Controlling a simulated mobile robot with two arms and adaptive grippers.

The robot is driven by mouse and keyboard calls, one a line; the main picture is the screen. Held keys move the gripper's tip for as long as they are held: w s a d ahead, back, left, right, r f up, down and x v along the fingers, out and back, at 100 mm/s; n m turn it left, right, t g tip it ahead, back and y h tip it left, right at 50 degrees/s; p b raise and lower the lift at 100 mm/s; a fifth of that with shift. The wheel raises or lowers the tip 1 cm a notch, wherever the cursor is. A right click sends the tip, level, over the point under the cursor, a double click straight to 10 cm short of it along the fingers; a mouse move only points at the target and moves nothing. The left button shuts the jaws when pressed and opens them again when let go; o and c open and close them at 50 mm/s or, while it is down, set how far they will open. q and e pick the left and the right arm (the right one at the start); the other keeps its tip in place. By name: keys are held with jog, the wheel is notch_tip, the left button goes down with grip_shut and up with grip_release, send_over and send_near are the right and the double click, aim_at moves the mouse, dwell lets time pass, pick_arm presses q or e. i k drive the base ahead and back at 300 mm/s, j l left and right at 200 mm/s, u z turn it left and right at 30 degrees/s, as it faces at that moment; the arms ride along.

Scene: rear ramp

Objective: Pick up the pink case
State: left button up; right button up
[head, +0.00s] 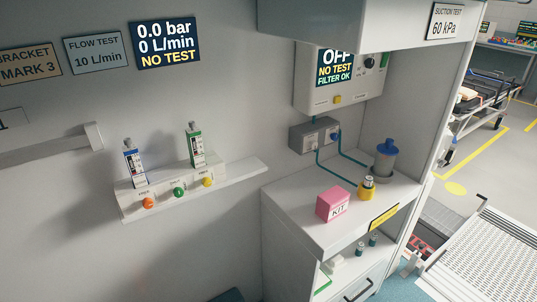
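The pink case (334,203) is a small box with a white label reading "KIT". It sits upright on the white counter (300,217) of the cabinet, near the counter's front edge. Nothing covers it in the head view. Neither of my grippers shows in this view.
Right of the case stand a yellow holder (367,189) with a small container and a grey canister with a blue top (386,156). Teal tubes (338,172) run behind the case to a wall unit (314,134). An overhead cabinet (365,22) hangs above. A ramp (490,255) lies at right.

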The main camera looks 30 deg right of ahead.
aim_at(331, 204)
jog(key=z, duration=0.4)
jog(key=l+z, duration=0.15)
jog(key=z, duration=0.7)
jog(key=i, duration=0.05)
